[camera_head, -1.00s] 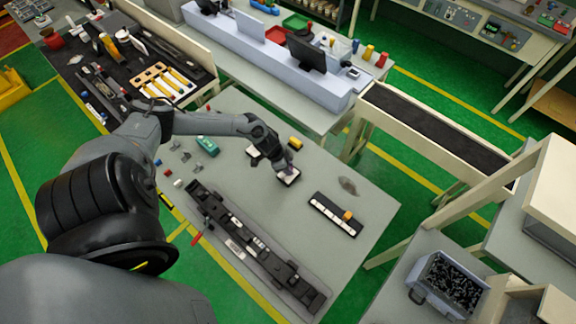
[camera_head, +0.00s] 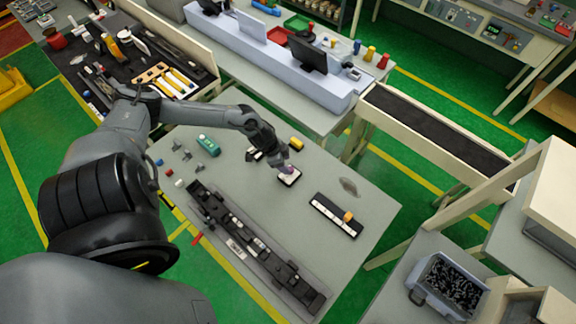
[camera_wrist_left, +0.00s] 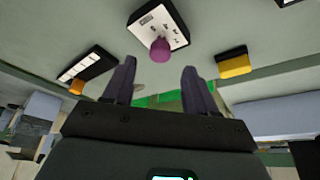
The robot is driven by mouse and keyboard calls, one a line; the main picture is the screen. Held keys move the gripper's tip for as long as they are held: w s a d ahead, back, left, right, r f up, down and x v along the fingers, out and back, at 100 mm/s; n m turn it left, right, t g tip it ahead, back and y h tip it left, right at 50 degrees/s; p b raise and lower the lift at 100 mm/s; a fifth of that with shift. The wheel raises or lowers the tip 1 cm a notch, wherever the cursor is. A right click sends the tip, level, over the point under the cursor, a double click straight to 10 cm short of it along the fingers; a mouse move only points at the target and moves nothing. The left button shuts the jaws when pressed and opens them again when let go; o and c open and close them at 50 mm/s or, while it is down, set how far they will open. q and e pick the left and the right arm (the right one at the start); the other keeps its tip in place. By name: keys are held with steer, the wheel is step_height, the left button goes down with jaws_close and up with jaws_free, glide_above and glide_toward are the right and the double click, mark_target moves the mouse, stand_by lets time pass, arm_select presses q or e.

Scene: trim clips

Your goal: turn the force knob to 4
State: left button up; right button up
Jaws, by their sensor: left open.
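The force knob (camera_head: 288,170) is a small purple knob on a dark box with a white face (camera_head: 291,179), on the grey table. In the left wrist view the purple knob (camera_wrist_left: 160,50) stands up from the white face (camera_wrist_left: 166,22), which has small dark marks too small to read. I cannot tell which number it points to. My left gripper (camera_head: 280,161) is just behind and above the knob in the head view. In the left wrist view its fingers (camera_wrist_left: 158,82) are spread and empty, with the knob beyond their tips. My right gripper is not in view.
A dark strip with white panels (camera_head: 335,215) and an orange piece (camera_head: 348,216) lies right of the box. A yellow block (camera_head: 296,143) sits behind it. A long black fixture (camera_head: 255,250) lies in front. A green item (camera_head: 208,145) and small parts lie left.

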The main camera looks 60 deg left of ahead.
arm_select(q)
steer(key=d+v, duration=0.1)
steer(key=v, duration=0.5)
steer(key=shift+a+r+p, duration=0.2)
steer(key=shift+a+p, duration=0.15)
steer(key=shift+a, duration=0.15)
steer(key=shift+s, duration=0.15)
steer(key=s+d+f+n+h+p, duration=0.1)
steer(key=s+d+f+h, duration=0.25)
steer(key=d, duration=0.75)
steer(key=d+r+n+t+h+p, duration=0.1)
steer(key=d+r+n+t, duration=0.1)
steer(key=d, duration=1.5)
steer(key=w+d+r+n+t+y+p, duration=0.25)
steer(key=d+r, duration=0.25)
steer(key=r, duration=0.6)
steer(key=s+a+r+m+g+y+b, duration=0.1)
steer(key=s+a+r+m+g+y, duration=0.2)
steer(key=s, duration=0.4)
steer(key=a+r+g, duration=0.1)
steer(key=a+g, duration=0.1)
steer(key=shift+a+y, duration=0.3)
steer(key=shift+a, duration=0.05)
